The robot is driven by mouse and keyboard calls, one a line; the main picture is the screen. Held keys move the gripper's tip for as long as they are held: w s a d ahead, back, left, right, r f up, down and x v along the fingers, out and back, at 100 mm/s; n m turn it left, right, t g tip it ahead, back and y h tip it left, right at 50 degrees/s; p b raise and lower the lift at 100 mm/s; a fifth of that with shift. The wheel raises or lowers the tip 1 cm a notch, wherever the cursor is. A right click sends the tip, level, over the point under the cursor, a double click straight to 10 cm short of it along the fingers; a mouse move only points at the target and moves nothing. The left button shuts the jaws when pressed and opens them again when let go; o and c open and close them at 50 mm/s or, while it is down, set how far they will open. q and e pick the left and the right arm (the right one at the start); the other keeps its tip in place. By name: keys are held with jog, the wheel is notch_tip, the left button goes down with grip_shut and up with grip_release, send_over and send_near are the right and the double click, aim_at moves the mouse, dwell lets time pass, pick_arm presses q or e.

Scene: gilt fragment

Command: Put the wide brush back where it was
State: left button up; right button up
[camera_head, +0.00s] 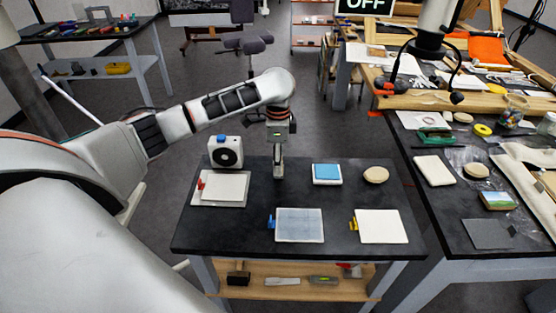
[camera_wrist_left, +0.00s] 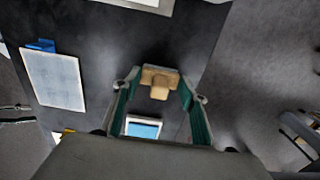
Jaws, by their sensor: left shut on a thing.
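My left gripper (camera_head: 278,172) is over the far middle part of the small dark table (camera_head: 325,195), pointing down. In the left wrist view its green-lined fingers close on a tan, wooden-looking piece (camera_wrist_left: 158,82), which I take to be the wide brush. Its block end and a short stub show between the fingertips; the rest is hidden. In the head view the held piece is too small to make out clearly. I cannot tell whether it touches the table.
A white device with a black round face (camera_head: 227,153) stands left of the gripper. A blue-topped pad (camera_head: 327,173) and round tan disc (camera_head: 376,174) lie to its right. Two clipped panels, bluish (camera_head: 299,225) and white (camera_head: 380,226), lie in front. Dark table is bare between them.

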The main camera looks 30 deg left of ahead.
pick_arm(q)
jog(key=o, duration=1)
notch_tip(320, 180, up, 12)
jog(key=shift+r, duration=0.15)
